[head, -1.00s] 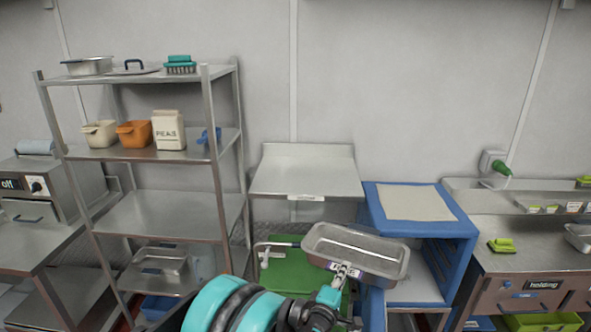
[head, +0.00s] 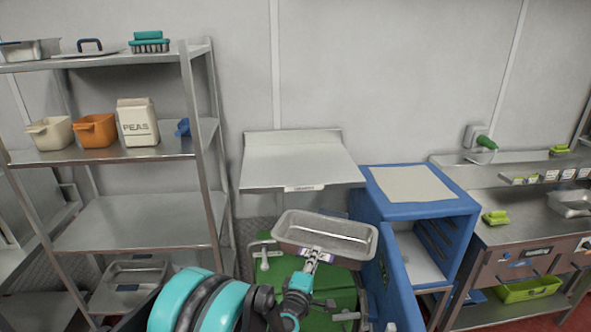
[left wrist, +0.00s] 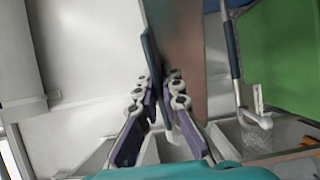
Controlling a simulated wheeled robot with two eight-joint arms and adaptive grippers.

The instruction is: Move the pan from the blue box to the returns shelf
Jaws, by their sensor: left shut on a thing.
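The pan (head: 325,238), a shallow rectangular steel tray, is held in the air in front of the wall shelf, open side up and slightly tilted. My right gripper is out of view.
A tall steel rack (head: 130,222) with tubs and a peas carton (head: 138,124) stands on the left. The blue box's open door (head: 398,285) stands close to the pan's right. A green surface (head: 285,272) lies below. A steel counter (head: 520,222) is on the right.

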